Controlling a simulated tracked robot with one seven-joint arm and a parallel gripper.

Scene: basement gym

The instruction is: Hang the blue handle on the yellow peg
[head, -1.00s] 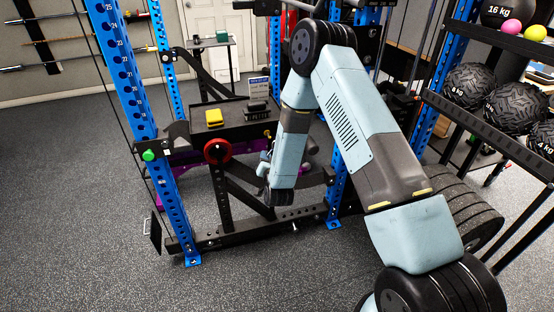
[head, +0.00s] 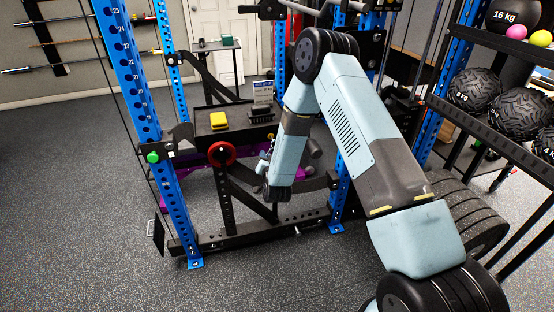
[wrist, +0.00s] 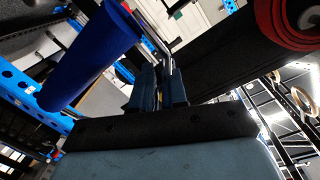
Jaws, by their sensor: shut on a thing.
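My gripper (head: 264,164) is in front of the rack, below and right of the red round piece, and partly hidden by my arm in the head view. In the wrist view its two fingers (wrist: 158,88) are close together, shut on a thin part between them. The blue handle's thick cylinder (wrist: 90,58) shows large at the left of the wrist view, beside the fingers; its join to the gripped part is unclear. A small yellow piece (head: 271,136), seemingly the yellow peg, shows at the shelf's right end, just above my gripper. The handle is not clear in the head view.
A black shelf (head: 240,128) holds a yellow block (head: 218,121) and a small sign (head: 263,92). A red round piece (head: 221,154) and a green knob (head: 152,157) are on the blue rack (head: 170,190). Medicine balls (head: 514,115) stand at right. Floor at front left is clear.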

